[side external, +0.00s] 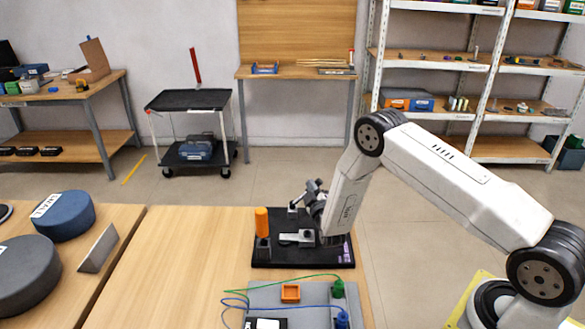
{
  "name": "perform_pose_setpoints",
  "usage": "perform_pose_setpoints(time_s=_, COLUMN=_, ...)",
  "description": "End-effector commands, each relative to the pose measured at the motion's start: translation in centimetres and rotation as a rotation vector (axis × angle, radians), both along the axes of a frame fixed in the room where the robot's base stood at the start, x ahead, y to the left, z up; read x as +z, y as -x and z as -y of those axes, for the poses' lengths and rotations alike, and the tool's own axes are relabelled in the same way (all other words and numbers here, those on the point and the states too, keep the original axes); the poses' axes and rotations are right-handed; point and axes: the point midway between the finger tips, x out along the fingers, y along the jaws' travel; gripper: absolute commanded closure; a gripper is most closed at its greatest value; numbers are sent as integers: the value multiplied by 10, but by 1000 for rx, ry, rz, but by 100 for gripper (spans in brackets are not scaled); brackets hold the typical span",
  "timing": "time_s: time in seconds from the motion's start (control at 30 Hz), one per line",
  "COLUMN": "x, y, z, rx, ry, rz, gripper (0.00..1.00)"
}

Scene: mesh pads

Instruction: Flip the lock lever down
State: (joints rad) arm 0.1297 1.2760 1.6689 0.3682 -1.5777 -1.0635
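A black base board (290,258) lies on the wooden table. An orange upright handle (262,222), which looks like the lock lever, stands at the board's left side above a dark block (263,247). A light grey flat piece with a dark block (297,238) sits at the board's middle. My gripper (303,199) is above the right part of the board, to the right of the orange handle and apart from it. Its fingers are small and dark here, so I cannot tell whether they are open or shut. My arm hides part of the board's right side.
In front is a grey panel (262,296) with an orange square socket (290,293), green (338,288) and blue (342,319) plugs and loose wires. Blue (66,216) and grey (25,276) round objects and a metal wedge (98,249) lie at the left. The table between is clear.

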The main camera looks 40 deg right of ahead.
Motion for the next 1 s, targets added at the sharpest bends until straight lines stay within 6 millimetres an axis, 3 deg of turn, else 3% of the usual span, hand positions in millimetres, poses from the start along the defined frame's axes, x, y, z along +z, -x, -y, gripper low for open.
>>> perform_pose_setpoints(time_s=0.4, x=-20, y=16, z=15, rx=-2, ry=1, rz=-4, gripper=100)
perform_pose_setpoints(time_s=1.0, x=-23, y=18, z=17, rx=-1, ry=1, rz=-2, gripper=100)
